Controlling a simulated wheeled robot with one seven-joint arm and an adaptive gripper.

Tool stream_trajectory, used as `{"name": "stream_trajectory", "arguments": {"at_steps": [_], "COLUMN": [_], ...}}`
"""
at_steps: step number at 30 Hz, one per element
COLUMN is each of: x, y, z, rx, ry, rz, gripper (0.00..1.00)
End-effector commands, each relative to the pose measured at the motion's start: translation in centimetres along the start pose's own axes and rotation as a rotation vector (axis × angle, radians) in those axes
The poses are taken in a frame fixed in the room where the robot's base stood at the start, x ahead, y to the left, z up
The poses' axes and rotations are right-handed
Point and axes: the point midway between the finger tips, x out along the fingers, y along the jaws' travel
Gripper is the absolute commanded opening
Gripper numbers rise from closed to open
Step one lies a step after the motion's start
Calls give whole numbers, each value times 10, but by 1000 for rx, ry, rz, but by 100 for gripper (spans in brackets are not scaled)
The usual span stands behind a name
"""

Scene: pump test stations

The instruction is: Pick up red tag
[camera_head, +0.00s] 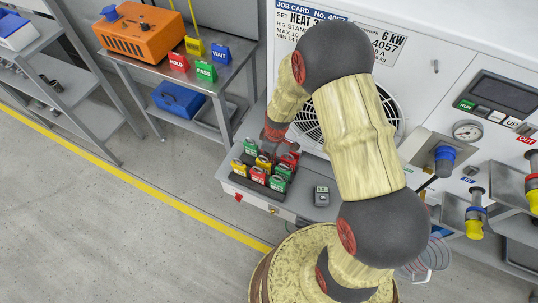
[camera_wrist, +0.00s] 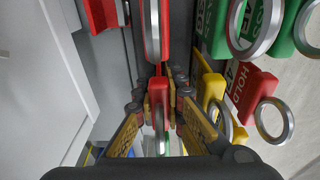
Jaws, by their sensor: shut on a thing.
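My gripper (camera_head: 267,151) reaches down into the tag rack on the bench below the white panel. In the wrist view my gripper (camera_wrist: 160,82) is shut on a red tag (camera_wrist: 158,92), which stands between its fingers with a metal ring on it. In the head view the arm and neighbouring tags make the held tag hard to pick out. Another red tag (camera_wrist: 254,92), marked HOLD, is in the row to the right, apart from the fingers. One more red tag (camera_wrist: 102,14) shows at the upper left of the wrist view.
Green tags (camera_wrist: 286,30) and yellow tags (camera_wrist: 212,88) with rings stand close on the right of my gripper. A side table holds an orange case (camera_head: 140,32).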

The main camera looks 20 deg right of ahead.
Motion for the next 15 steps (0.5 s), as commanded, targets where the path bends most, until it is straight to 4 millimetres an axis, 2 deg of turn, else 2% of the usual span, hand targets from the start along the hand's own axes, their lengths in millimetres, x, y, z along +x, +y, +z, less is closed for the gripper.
{"name": "stream_trajectory", "arguments": {"at_steps": [9, 11, 15], "x": [-3, -8, -31], "y": [0, 0, 1], "z": [-1, -1, -4], "rx": [0, -1, -1], "ry": [1, 1, 2], "rz": [1, 1, 3], "gripper": [0, 0, 0]}}
